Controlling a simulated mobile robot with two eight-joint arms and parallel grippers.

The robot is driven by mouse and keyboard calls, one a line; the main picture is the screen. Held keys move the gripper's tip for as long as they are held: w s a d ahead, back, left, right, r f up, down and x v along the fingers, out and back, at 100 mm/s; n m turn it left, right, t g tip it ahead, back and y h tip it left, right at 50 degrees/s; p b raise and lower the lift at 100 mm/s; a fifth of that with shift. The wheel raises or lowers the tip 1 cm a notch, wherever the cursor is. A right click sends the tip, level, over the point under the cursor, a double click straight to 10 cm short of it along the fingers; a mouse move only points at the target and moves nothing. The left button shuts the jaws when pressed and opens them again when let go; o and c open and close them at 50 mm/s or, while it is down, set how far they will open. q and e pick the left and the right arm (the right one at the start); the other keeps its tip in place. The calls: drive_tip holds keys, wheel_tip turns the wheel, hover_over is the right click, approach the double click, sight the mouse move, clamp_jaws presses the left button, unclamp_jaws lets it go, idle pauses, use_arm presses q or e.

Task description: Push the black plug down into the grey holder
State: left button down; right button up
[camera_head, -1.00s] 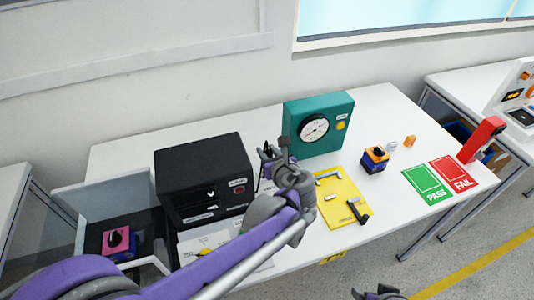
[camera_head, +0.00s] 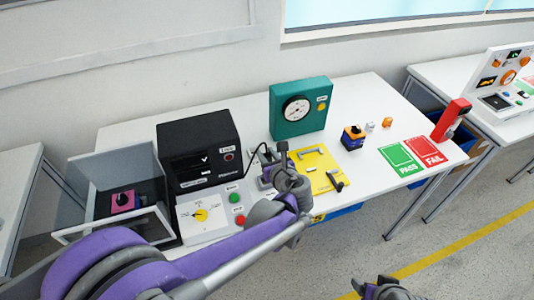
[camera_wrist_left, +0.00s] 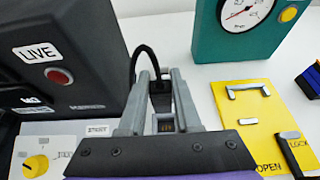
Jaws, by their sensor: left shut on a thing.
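The black plug (camera_wrist_left: 160,89) is between the fingers of my left gripper (camera_wrist_left: 163,82) in the left wrist view, with its black cable looping up and left. The gripper is shut on it. A grey part with a small dark window, likely the grey holder (camera_wrist_left: 165,116), shows below the plug between the fingers; how deep the plug sits in it cannot be told. In the head view my left gripper (camera_head: 267,166) is low over the table between the black box and the yellow board, and its wrist hides much. My right gripper (camera_head: 385,290) is at the bottom edge, partly cut off.
A black box (camera_head: 198,150) and a white switch panel (camera_head: 212,215) are left. A teal gauge box (camera_head: 299,108) stands behind. A yellow board (camera_head: 315,165) is close right. An orange-blue switch (camera_head: 353,137) and green and red mats (camera_head: 400,158) lie farther right.

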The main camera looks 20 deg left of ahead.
use_arm(q)
drive_tip(key=shift+f+b, duration=2.35)
drive_tip(key=shift+f, duration=0.55)
drive_tip(key=shift+f+b, duration=1.45)
drive_tip(key=shift+f, duration=0.25)
drive_tip(key=c, duration=0.5)
unclamp_jaws()
drive_tip(key=p+v, duration=0.1)
drive_tip(key=v, duration=1)
drive_tip(key=shift+w, duration=0.1)
